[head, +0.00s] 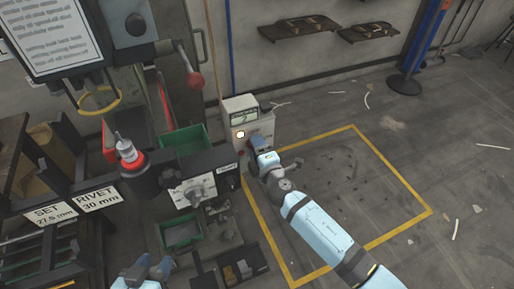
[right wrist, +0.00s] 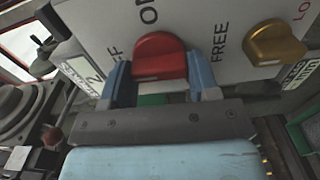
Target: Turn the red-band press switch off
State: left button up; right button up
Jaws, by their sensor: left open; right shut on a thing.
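The red switch knob (right wrist: 160,60) is on a white panel in the right wrist view, with lettering around it that is partly cut off or covered. My right gripper (right wrist: 160,85) is shut on this knob, with one blue finger on each side. In the head view my right gripper (head: 262,148) is at the front of a pale control box (head: 240,108), and hides the knob there. A press with a red band (head: 130,155) stands at the left. My left gripper (head: 147,270) is open at the bottom edge, partly cut off, with nothing seen in it.
A yellow knob (right wrist: 275,43) sits to the right of the red one, beside the word FREE. A red-ended lever (head: 195,80), a green bin (head: 184,140) and a dial plate (head: 193,190) are near the press. The yellow-outlined floor area (head: 370,185) has free room.

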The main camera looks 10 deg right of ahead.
jog(key=shift+w+r+n, duration=0.1)
jog(key=shift+r+n, duration=0.05)
jog(key=shift+n, duration=0.15)
jog(key=o, duration=0.9)
